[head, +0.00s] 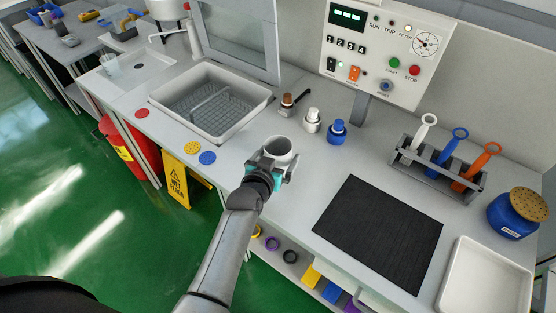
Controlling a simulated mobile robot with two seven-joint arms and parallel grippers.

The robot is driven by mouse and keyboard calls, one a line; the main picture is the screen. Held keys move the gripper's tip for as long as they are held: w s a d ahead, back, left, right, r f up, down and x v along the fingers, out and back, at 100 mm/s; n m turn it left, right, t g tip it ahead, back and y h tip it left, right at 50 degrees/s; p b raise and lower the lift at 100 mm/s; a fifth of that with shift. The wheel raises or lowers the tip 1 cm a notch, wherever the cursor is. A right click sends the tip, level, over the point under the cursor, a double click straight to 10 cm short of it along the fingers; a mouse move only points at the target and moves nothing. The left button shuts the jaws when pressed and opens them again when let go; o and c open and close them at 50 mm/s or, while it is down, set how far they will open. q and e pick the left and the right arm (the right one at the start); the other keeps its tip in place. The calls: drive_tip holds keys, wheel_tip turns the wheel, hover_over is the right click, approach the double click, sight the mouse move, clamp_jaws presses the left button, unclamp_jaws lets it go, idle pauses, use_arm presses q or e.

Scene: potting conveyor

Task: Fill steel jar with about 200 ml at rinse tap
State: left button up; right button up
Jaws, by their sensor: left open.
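A light grey, open-topped cylindrical jar (279,148), which looks like the steel jar, stands on the worktop near its front edge. Its inside looks empty, but I cannot see the bottom. My left gripper (271,169) is open at the near side of the jar, with its fingers by the jar's sides. I cannot tell whether they touch it. A white spout (167,34), probably the rinse tap, is at the back left; no water shows from it. My right gripper is not in view.
A white basin (265,105) with a grid floor lies left of the jar. A white bottle (312,120) and a blue bottle (337,131) stand behind it to the right. A black mat (378,232) and a tool rack (436,176) are at right.

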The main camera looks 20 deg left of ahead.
sight(282, 151)
use_arm(q)
drive_tip(key=shift+b+x, duration=0.35)
drive_tip(key=shift+x, duration=1.2)
drive_tip(key=shift+c, duration=0.4)
drive_tip(key=c, duration=1.2)
drive_tip(key=shift+o, duration=0.2)
drive_tip(key=shift+r, duration=0.1)
wheel_tip(282, 151, up, 20)
drive_tip(key=p, duration=1.9)
